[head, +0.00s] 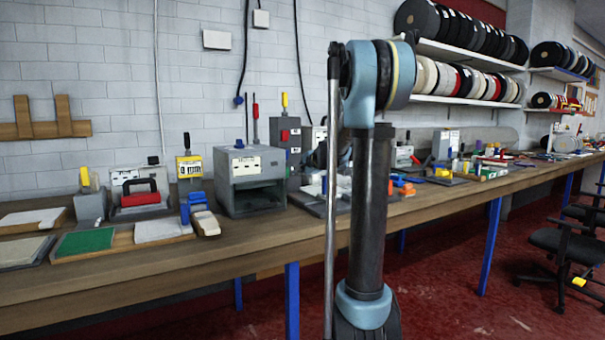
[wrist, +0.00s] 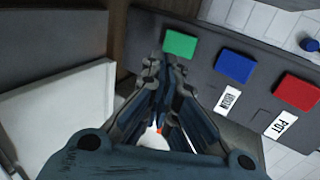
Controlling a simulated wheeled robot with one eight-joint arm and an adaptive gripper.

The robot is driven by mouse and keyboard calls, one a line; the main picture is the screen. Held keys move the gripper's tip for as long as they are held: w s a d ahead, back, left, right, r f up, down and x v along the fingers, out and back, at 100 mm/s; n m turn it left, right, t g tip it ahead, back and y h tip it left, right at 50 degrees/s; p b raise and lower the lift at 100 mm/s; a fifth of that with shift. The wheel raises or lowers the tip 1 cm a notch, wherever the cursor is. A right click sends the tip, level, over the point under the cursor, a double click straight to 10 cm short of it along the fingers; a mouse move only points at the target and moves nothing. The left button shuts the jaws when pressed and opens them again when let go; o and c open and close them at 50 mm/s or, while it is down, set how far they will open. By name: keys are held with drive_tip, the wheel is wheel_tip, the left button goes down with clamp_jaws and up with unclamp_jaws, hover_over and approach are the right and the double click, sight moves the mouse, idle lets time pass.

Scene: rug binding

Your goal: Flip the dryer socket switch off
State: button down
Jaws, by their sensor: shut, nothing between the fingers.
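In the wrist view a dark grey socket panel (wrist: 215,75) carries a green switch (wrist: 180,43), a blue switch (wrist: 234,66) and a red switch (wrist: 297,91) in a slanted row. A white label by the red switch reads POT, and one by the blue switch seems to read IRON. No label for the green switch shows; my gripper covers that area. My gripper (wrist: 161,64) is shut and empty, its tips just below and left of the green switch. I cannot tell whether they touch it or which way the switches are set. In the head view my arm hides the gripper.
A white board (wrist: 65,125) lies close on the left in the wrist view. In the head view a long wooden bench (head: 120,275) holds a grey box oven-like unit (head: 252,180), a green pad (head: 86,241) and several tools. A black chair (head: 565,243) stands right.

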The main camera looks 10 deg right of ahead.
drive_tip(key=r+x, duration=0.1)
drive_tip(key=x, duration=0.5)
drive_tip(key=shift+w, duration=0.25)
drive_tip(key=shift+a, duration=0.15)
